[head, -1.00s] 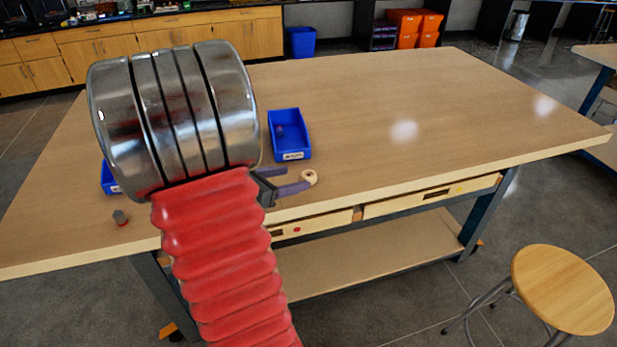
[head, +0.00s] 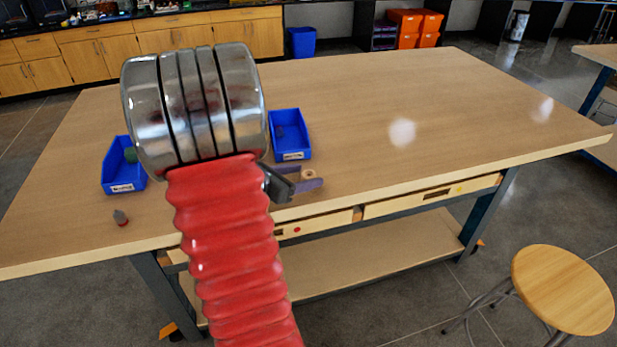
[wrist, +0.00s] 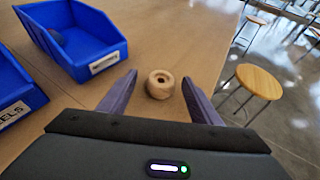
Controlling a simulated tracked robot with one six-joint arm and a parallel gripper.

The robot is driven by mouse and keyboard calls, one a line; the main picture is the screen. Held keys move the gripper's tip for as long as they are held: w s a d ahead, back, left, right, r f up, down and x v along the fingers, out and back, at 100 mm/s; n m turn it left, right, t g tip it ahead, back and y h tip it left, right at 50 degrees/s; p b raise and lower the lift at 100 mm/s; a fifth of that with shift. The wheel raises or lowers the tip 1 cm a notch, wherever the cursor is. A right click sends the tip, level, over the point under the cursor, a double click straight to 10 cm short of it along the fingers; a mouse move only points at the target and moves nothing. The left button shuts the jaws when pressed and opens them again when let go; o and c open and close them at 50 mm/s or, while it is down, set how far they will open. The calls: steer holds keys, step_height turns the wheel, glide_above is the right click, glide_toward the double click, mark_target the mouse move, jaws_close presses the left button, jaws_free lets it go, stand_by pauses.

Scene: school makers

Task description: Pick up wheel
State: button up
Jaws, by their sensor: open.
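The wheel (wrist: 160,84) is a small pale wooden ring with a hole in its middle. It rests on the table near the front edge. It also shows in the head view (head: 308,173), close to my fingers. My gripper (wrist: 160,97) is open, with its two purple fingers to either side of the wheel in the wrist view. The wheel appears between the fingertips, and I cannot tell whether either finger touches it. In the head view my gripper (head: 306,178) is low at the table's front edge, partly hidden behind my arm.
One blue bin (head: 290,135) stands behind the wheel with a small item inside. Another blue bin (head: 122,170) at left holds a green item. The wooden table (head: 430,100) is clear at right. A stool (head: 562,290) stands in front.

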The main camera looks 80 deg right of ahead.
mark_target(303, 177)
steer(key=shift+c, duration=0.2)
steer(key=c, duration=1.1)
steer(key=shift+r, duration=0.1)
step_height(303, 177, up, 10)
steer(key=shift+f, duration=0.1)
stand_by(0.6)
